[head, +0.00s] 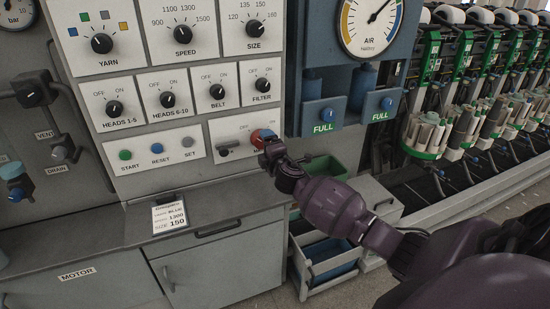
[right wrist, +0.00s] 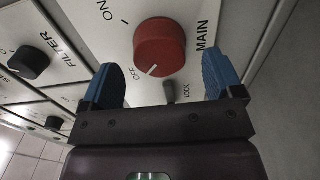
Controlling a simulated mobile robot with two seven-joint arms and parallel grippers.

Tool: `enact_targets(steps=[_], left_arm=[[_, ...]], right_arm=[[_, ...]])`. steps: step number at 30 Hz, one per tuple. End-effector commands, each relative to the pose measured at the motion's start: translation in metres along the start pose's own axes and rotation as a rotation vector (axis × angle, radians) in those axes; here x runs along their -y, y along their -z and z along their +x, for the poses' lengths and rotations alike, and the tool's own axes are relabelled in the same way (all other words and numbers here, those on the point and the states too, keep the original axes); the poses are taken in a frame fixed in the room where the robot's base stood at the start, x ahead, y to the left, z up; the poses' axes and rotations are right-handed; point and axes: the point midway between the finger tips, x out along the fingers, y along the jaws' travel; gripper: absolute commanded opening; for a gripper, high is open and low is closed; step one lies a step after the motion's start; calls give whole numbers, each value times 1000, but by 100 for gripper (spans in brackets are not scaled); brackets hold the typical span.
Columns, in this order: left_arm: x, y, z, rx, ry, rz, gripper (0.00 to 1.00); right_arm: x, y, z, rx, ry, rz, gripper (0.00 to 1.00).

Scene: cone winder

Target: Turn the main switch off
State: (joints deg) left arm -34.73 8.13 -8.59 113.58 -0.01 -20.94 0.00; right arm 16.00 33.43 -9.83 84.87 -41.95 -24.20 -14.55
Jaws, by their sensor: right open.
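The main switch is a red round knob (right wrist: 160,45) on a pale panel with ON, OFF, MAIN and LOCK lettering. A short white mark shows at its lower edge beside the OFF label. In the head view the red knob (head: 262,137) is partly hidden behind my right gripper (head: 268,143). In the right wrist view my right gripper (right wrist: 164,72) is open, its two blue fingertips apart to the left and right of the knob, a little below it. I see no contact with the knob. My left gripper is out of view.
A small lock pin (right wrist: 169,92) sits just below the knob. The FILTER knob (head: 263,85) is above, the START, RESET and SET buttons (head: 157,148) to the left. A blue unit with FULL labels (head: 322,128) stands right. A grey counter (head: 130,227) lies below.

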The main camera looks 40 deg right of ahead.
Motion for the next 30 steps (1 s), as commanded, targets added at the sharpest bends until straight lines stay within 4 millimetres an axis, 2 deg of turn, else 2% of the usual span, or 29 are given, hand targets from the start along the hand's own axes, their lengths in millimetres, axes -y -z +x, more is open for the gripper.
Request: enact_targets(steps=[9, 15, 21, 30], left_arm=[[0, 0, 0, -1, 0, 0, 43], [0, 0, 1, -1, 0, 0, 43], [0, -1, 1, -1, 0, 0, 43], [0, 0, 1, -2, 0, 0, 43]], right_arm=[[1, 0, -54, -1, 1, -1, 86], [1, 0, -76, 0, 1, -2, 86], [0, 0, -83, 0, 1, -2, 86], [0, 0, -83, 0, 1, -2, 86]])
